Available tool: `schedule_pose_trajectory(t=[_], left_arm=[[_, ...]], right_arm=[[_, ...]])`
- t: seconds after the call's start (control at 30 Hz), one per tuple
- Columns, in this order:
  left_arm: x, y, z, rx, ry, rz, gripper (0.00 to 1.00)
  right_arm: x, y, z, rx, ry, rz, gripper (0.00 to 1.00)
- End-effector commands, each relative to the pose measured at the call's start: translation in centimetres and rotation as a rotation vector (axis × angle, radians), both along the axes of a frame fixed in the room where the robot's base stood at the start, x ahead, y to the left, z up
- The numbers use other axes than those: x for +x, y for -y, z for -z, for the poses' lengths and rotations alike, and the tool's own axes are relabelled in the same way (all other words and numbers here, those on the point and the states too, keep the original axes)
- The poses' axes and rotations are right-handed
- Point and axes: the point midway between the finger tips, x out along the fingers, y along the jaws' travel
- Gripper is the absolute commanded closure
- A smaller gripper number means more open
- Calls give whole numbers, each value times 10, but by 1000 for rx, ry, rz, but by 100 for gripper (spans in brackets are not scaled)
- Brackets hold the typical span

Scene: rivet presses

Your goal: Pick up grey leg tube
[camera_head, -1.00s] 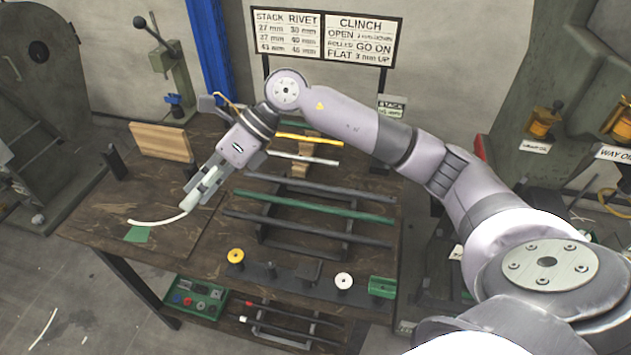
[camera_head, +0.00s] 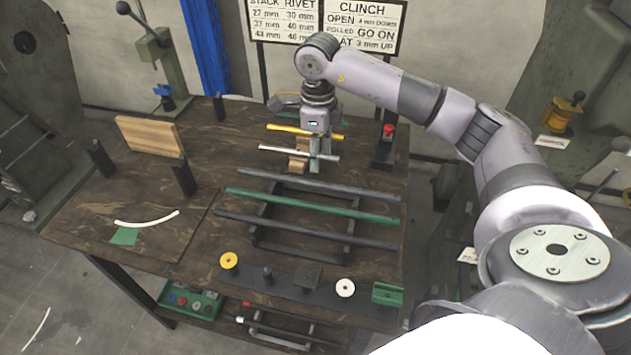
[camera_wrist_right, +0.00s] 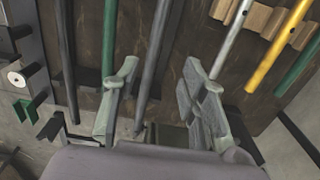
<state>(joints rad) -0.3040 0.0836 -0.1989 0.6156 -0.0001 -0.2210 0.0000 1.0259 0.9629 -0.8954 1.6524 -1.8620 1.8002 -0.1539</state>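Two dark grey tubes lie across the black rack (camera_head: 260,232), the far one (camera_head: 345,188) and the near one (camera_head: 306,232), with a green tube (camera_head: 300,206) between them. My right gripper (camera_head: 314,165) is behind the rack, pointing down, and overlaps the silver tube in the picture. In the wrist view the right gripper (camera_wrist_right: 158,97) is open and empty; the far grey tube (camera_wrist_right: 160,50) runs between its fingers, apparently below them. The left finger overlaps the green tube (camera_wrist_right: 109,40). Which grey tube is the leg tube I cannot tell. My left gripper is out of view.
A silver tube (camera_head: 275,150) and a yellow tube (camera_head: 285,129) rest on wooden supports behind the rack. A curved white strip (camera_head: 147,220) lies at left. Dark posts (camera_head: 183,177) and a wooden block (camera_head: 150,137) stand nearby. A red-topped device (camera_head: 387,140) stands at right.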

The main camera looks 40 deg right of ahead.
Motion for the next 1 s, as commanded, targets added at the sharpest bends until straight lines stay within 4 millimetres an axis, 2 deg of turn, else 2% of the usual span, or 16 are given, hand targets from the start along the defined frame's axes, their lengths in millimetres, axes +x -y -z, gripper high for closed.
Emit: schedule_pose_trajectory(t=[0.1,0.37,0.63,0.9,1.0], left_arm=[[2,1,-4,-1,4,0,60],[7,3,-11,-3,11,-1,60],[8,5,-21,-7,12,-1,60],[7,6,-21,-7,12,0,60],[7,5,-21,-7,12,0,60]], right_arm=[[0,0,15,0,-3,0,61],[-2,-4,34,2,-3,-1,61],[-3,-8,71,2,-2,0,61],[-3,-8,75,1,0,-1,61],[-3,-8,75,1,0,-1,67]])
